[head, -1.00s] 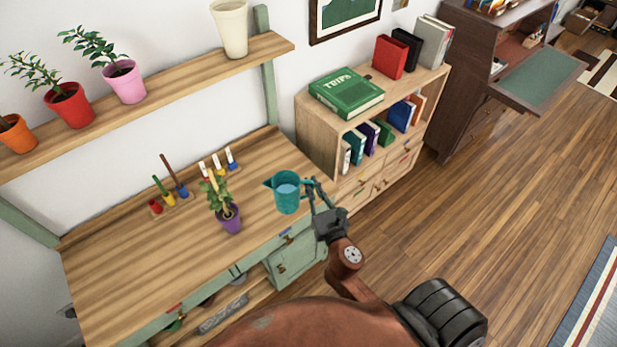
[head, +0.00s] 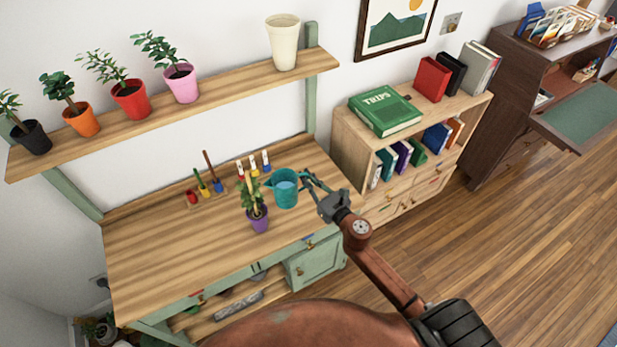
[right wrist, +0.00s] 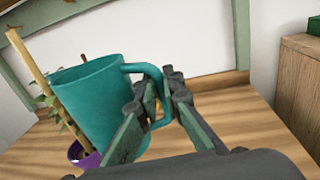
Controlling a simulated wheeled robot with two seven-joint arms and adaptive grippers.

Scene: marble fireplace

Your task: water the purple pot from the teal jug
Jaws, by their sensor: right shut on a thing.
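The purple pot (head: 259,222) stands on the wooden bench, just left of the jug, holding a leafy plant tied to a stake. My left gripper is not in view.
The wooden bench (head: 170,250) has free room at left. Small tools in a holder (head: 207,190) and colored markers stand behind the plant. A shelf (head: 220,85) above holds several potted plants and a cream vase (head: 284,45). A bookcase (head: 350,150) stands right.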

